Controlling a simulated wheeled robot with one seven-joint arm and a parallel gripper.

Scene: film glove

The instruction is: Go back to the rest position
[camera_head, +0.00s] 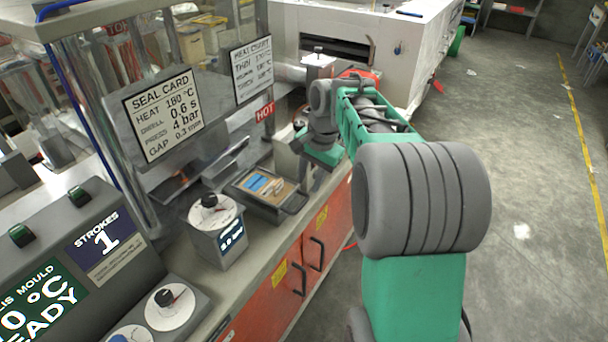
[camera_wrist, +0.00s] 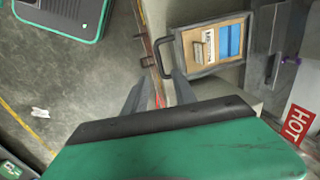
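My arm reaches forward over the right edge of the bench in the head view, with my gripper (camera_head: 318,152) beyond the tray. In the wrist view, the two grey fingers of my gripper (camera_wrist: 158,84) are spread apart with nothing between them. A shallow tray (camera_wrist: 182,52) with a dark handle lies on the bench just ahead of the fingers, apart from them. It holds blue pieces and a light card on a tan base. The same tray (camera_head: 240,194) shows near the bench edge in the head view. The fingertips are hard to make out in the head view.
A box with a dial (camera_head: 215,225) stands left of the tray. A seal card sign (camera_head: 163,113) and a red HOT label (camera_head: 264,111) are on the press. Orange cabinet doors (camera_head: 278,293) with handles are below the bench. Open floor (camera_head: 520,200) lies to the right.

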